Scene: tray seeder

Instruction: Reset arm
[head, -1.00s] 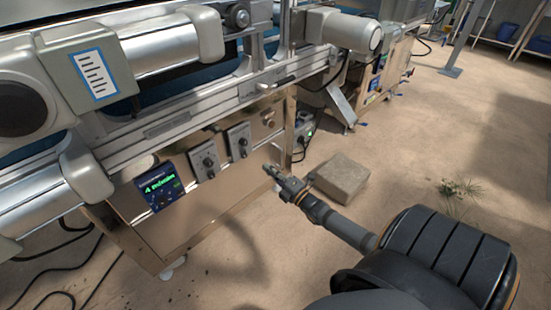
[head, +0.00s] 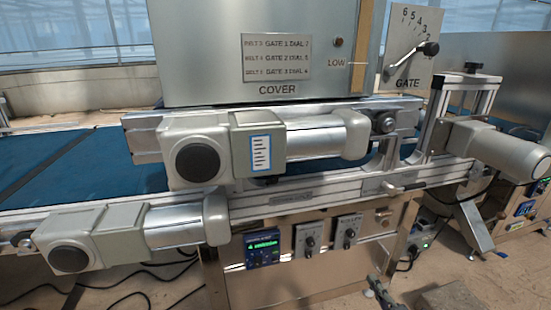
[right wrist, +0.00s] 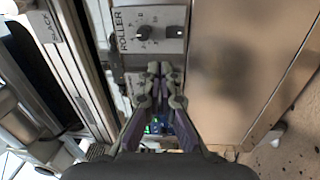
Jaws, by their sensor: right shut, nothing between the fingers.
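My right gripper (head: 378,288) shows at the bottom edge of the head view, in front of the machine's lower panel at its right end. Most of the right arm is out of that view. In the right wrist view the gripper (right wrist: 160,70) is shut and empty, its fingers together. My left gripper is not in view.
A stone block (head: 450,298) lies on the floor at lower right.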

